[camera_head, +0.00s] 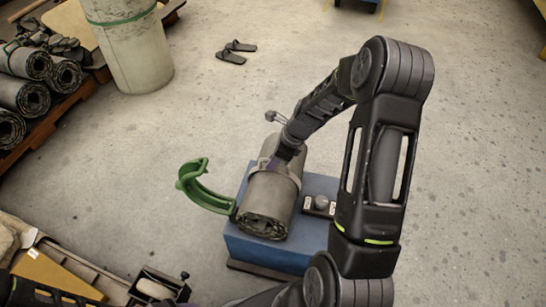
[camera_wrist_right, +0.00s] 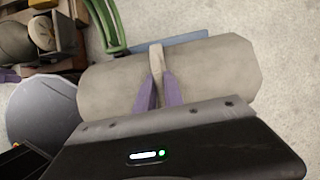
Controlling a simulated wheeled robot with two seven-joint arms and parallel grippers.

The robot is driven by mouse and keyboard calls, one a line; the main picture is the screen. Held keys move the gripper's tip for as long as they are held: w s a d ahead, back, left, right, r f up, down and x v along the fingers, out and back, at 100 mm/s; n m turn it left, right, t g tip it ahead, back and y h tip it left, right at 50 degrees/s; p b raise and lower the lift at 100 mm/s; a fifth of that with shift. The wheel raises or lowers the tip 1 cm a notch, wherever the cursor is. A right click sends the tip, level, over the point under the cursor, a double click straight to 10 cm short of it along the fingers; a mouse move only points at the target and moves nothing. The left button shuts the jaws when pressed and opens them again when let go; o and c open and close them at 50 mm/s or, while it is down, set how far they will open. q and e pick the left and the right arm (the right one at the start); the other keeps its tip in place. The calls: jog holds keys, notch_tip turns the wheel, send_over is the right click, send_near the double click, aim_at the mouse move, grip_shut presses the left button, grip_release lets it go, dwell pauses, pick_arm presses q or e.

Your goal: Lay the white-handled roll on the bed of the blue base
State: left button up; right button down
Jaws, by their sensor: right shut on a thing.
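The grey sheet roll (camera_head: 268,206) lies lengthwise over the blue base (camera_head: 314,236) in the head view. Its spiral end faces me. I cannot tell whether it touches the bed, which it hides. In the right wrist view the roll (camera_wrist_right: 205,75) lies across the picture, with its pale handle (camera_wrist_right: 156,58) at its middle. My right gripper (camera_head: 283,160) is over the roll's top; its purple fingers (camera_wrist_right: 158,92) are shut on the handle. A green curved arm (camera_head: 203,190) stands out open at the base's left. My left gripper is not clearly in view.
Several dark rolls (camera_head: 28,97) lie on a wooden rack at the left. A large pale cylinder with a green band (camera_head: 130,45) stands at the back. Sandals (camera_head: 236,50) lie on the floor. A small control box (camera_head: 319,206) sits on the base's right side.

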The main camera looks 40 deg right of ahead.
jog(key=shift+w+f, duration=0.2)
jog(key=shift+f, duration=0.45)
jog(key=c, duration=1.5)
grip_release()
jog(key=shift+s+f, duration=0.1)
jog(key=shift+s, duration=0.1)
jog(key=shift+o, duration=0.2)
jog(key=p+v, duration=0.2)
jog(key=v, duration=1)
jog(key=shift+p, duration=0.35)
jog(key=shift+s, duration=0.1)
